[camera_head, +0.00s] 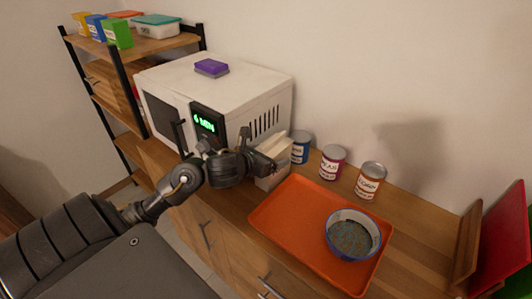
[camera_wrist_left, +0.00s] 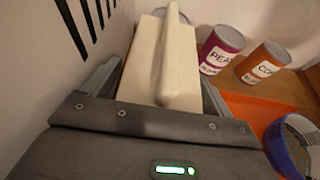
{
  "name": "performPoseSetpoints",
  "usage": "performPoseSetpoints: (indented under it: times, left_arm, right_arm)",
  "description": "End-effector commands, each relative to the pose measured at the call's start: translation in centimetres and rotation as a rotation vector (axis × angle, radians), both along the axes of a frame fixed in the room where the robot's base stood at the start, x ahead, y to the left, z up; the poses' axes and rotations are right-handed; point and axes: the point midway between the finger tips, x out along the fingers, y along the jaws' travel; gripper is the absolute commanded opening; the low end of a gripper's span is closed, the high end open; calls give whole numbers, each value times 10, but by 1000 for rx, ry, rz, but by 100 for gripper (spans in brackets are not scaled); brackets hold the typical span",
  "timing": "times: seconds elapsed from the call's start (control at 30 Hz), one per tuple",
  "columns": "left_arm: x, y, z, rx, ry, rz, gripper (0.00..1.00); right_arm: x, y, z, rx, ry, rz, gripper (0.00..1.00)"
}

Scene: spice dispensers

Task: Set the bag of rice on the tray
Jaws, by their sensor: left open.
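The bag of rice (camera_head: 275,150) looks like a cream-white block-shaped packet with a raised top ridge. It stands on the wooden counter between the microwave and the orange tray (camera_head: 285,197). My left gripper (camera_head: 263,161) is at the bag, partly covering it. In the left wrist view the bag (camera_wrist_left: 163,52) lies between the two open fingers of the left gripper (camera_wrist_left: 158,88), which reach along its sides. Whether a finger touches it I cannot tell. The bag's base is hidden in the wrist view. My right gripper is not in view.
A blue-rimmed bowl (camera_head: 352,234) stands on the tray's right part; the tray's left part is bare. Blue (camera_head: 300,148), purple (camera_head: 332,162) and orange (camera_head: 370,180) cans stand behind the tray. The white microwave (camera_head: 215,92) is close to the left of the bag.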

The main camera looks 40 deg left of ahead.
Motion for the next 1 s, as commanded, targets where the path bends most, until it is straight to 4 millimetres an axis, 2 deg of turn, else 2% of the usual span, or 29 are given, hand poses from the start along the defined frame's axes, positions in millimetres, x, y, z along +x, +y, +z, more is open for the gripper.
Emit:
performPoseSetpoints:
  times: [0.07, 0.17, 0.37, 0.53, 0.6, 0.7, 1.0]
  left_arm:
    - [0, 0, 5, -1, 0, 0, 85]
    - [-13, 1, 8, 4, 1, 1, 85]
    - [-55, 0, 25, 8, 2, -4, 85]
    - [-87, -1, 41, 0, 4, -1, 85]
    - [-92, -2, 47, -13, 6, -1, 85]
    - [-100, -2, 49, -12, 4, -3, 85]
    - [-111, 0, 49, -1, 0, 2, 85]
  right_arm:
    - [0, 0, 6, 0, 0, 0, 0]
    - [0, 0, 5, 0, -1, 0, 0]
    - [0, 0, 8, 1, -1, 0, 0]
    - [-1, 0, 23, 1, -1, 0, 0]
    - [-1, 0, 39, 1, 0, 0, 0]
    - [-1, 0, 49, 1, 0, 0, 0]
    - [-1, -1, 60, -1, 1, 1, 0]
